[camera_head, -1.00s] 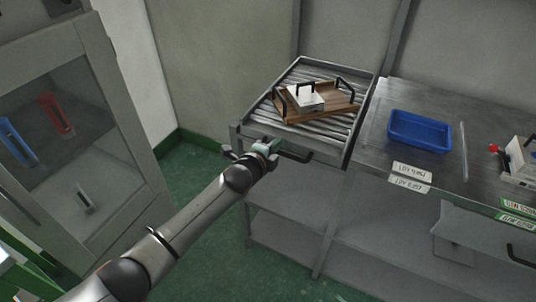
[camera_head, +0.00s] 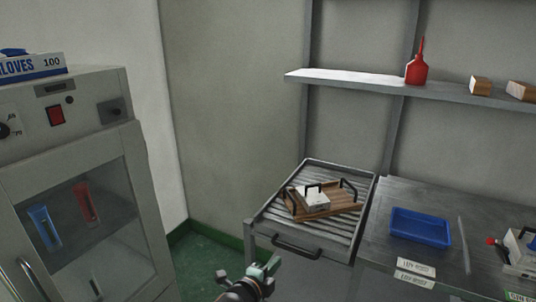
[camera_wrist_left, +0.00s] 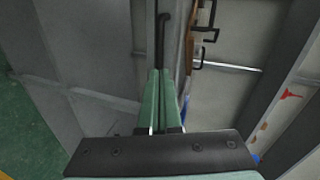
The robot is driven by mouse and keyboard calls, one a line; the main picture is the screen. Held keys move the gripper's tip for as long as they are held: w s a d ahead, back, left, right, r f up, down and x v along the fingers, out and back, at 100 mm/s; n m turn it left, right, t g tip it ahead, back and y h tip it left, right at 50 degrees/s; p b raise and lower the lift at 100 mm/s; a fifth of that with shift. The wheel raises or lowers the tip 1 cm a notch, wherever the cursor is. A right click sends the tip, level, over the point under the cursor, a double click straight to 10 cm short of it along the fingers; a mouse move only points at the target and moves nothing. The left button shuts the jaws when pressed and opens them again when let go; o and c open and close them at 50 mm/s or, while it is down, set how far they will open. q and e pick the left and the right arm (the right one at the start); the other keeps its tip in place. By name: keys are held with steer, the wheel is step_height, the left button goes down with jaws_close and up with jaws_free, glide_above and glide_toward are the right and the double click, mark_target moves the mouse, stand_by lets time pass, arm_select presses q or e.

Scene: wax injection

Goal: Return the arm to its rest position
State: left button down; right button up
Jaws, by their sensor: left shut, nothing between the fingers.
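My left gripper (camera_head: 262,270) is at the bottom of the head view, in front of the slatted roller table and below its black handle. Its green fingers also show in the left wrist view (camera_wrist_left: 160,100), closed together with nothing between them. Most of my left arm is out of the head view. My right gripper is not in view.
A wooden tray (camera_head: 330,211) with a white block (camera_head: 312,201) and black handles sits on the roller table (camera_head: 273,207). A blue bin (camera_head: 420,226) stands on the bench at right. A cabinet (camera_head: 140,180) stands at left. A red bottle (camera_head: 417,68) is on the shelf.

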arm_select(q)
steer(key=s+a+f+n+g+y, duration=0.1)
steer(key=s+a+f+n, duration=0.2)
steer(key=s+f+n, duration=0.4)
steer(key=s+a+f+n+y, duration=0.1)
steer(key=s+a+f+n, duration=0.25)
steer(key=s, duration=0.55)
steer(key=s+a+f+n+g+y, duration=0.1)
steer(key=s+a+f+n, duration=0.1)
steer(key=s+a+n, duration=0.3)
steer(key=s+a+f+n+g+y, duration=0.1)
steer(key=s+a+n, duration=0.4)
steer(key=s, duration=0.8)
steer(key=a+f, duration=0.1)
steer(key=a, duration=0.1)
steer(key=shift+a+f+y, duration=0.3)
steer(key=shift+a+f, duration=0.05)
steer(key=shift+a, duration=0.05)
steer(key=shift+s, duration=0.1)
